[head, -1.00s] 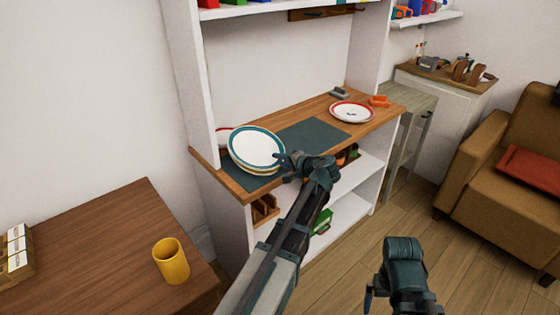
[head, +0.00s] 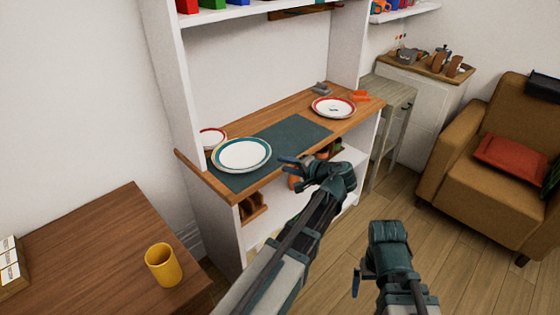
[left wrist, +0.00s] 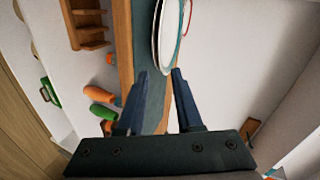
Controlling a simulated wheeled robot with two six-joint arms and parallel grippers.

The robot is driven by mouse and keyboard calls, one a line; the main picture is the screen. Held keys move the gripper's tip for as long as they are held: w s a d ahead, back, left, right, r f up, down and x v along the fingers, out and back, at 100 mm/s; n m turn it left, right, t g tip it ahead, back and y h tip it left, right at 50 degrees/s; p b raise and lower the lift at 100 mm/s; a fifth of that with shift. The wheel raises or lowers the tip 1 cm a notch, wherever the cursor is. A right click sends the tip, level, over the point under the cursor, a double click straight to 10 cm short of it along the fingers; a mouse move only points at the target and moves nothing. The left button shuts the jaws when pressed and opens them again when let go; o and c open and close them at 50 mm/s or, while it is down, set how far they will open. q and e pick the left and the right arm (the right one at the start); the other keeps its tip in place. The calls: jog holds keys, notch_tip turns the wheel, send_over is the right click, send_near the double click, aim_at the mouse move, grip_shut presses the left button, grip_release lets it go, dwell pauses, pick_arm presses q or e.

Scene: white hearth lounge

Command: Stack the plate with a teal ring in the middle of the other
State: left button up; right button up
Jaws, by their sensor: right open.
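The plate with a teal ring (head: 241,153) lies about flat at the left of the wooden shelf top, on the dark mat's left end. Its edge looks thick, but I cannot tell what is directly under it. A red-ringed plate (head: 211,134) shows partly behind it. Another red-ringed plate (head: 333,106) lies at the right of the shelf top. My left gripper (head: 284,160) is just right of the teal-ringed plate, apart from it; in the left wrist view its fingers (left wrist: 160,75) are open and empty. My right gripper (head: 358,280) is open, low over the floor.
The dark mat (head: 292,136) is bare in the middle. A grey item (head: 320,89) and an orange item (head: 359,96) sit near the right plate. A yellow mug (head: 163,266) stands on the brown table (head: 100,255). A white upright (head: 172,75) borders the shelf at left.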

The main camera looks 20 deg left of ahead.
pick_arm(q)
jog(key=shift+d, duration=0.1)
jog(key=s+d+f+g+h, duration=0.2)
jog(key=s+d+f+h, duration=0.1)
jog(key=s+d, duration=0.4)
jog(key=s+d+f+g+h, duration=0.2)
jog(key=s+d+f+h, duration=0.2)
jog(key=s+d+f, duration=0.2)
jog(key=s+d+f+m+g+h, duration=0.1)
jog(key=s+d+f+h, duration=0.3)
jog(key=s+d, duration=0.4)
jog(key=shift+s+d+f+g, duration=0.2)
jog(key=shift+s+g, duration=0.2)
jog(key=shift+s, duration=0.55)
jog(key=shift+r, duration=0.1)
notch_tip(320, 180, up, 13)
jog(key=p, duration=1.3)
